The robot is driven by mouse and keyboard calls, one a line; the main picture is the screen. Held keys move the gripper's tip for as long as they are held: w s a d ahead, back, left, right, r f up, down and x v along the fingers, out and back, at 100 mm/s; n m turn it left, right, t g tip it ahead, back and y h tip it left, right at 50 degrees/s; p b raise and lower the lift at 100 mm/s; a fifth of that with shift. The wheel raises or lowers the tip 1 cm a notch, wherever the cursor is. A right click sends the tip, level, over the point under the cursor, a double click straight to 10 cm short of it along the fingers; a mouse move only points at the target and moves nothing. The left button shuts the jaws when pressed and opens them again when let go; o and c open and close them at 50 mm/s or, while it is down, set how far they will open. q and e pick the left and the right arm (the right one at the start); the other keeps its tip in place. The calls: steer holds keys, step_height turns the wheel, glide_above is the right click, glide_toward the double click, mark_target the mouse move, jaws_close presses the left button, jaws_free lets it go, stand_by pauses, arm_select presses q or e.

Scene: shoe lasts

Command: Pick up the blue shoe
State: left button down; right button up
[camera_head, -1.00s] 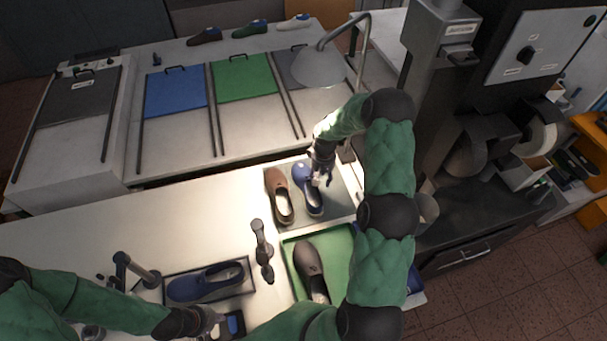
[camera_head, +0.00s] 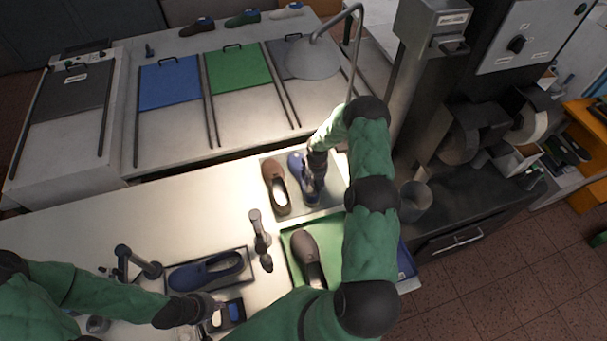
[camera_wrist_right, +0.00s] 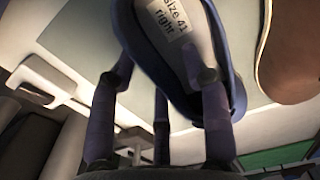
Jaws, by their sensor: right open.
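A blue shoe (camera_head: 295,163) lies on a grey tray (camera_head: 325,197) beside a brown shoe (camera_head: 274,187). My right gripper (camera_head: 313,188) is down over its opening end and hides part of it. In the right wrist view the blue shoe (camera_wrist_right: 183,75) shows an insole label reading "size 41 right". The open fingers of my right gripper (camera_wrist_right: 165,82) stand around its heel end; I cannot tell whether they touch it. Another blue shoe (camera_head: 205,272) lies in a dark tray at lower left. My left gripper (camera_head: 212,307) is near a small dark box; its fingers are unclear.
A dark brown shoe (camera_head: 306,257) lies in a green tray (camera_head: 296,234) below the grey one. A lamp (camera_head: 313,58) hangs behind. Blue, green and dark panels lie on the back table.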

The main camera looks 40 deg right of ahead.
steer(key=shift+f, duration=0.35)
jaws_close()
steer(key=shift+r, duration=0.1)
